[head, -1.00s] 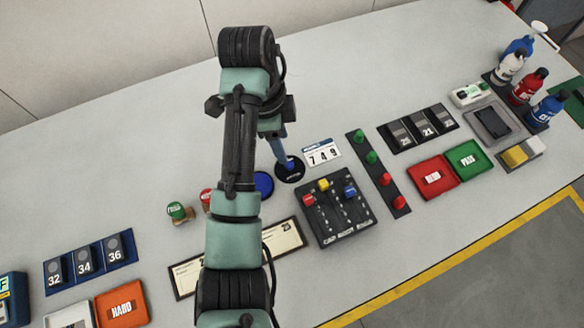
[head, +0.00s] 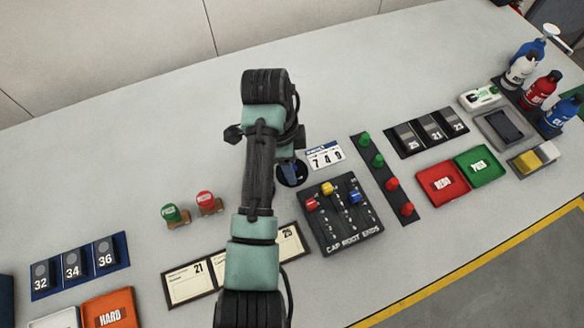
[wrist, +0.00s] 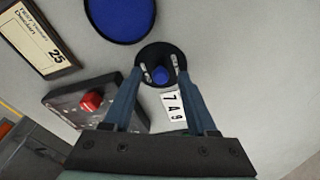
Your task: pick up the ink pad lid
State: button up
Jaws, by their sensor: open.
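The ink pad lid is a round black disc with a blue knob in its middle. It lies flat on the table and shows in the wrist view (wrist: 160,75) between my fingertips. In the head view the lid (head: 291,177) is partly hidden by my gripper. My gripper (wrist: 159,68) is open and empty, its two blue fingers pointing down at the lid on either side of the knob. I cannot tell whether the fingertips touch the lid. The blue ink pad (wrist: 119,16) lies beside the lid; in the head view my arm hides it.
A black slider box (head: 340,215) with coloured knobs and a number card (head: 325,155) reading 749 are close to the lid. Two stampers, green (head: 173,214) and red (head: 206,202), stand to the left. The table behind is clear.

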grip_shut()
jog(key=shift+r, duration=0.1)
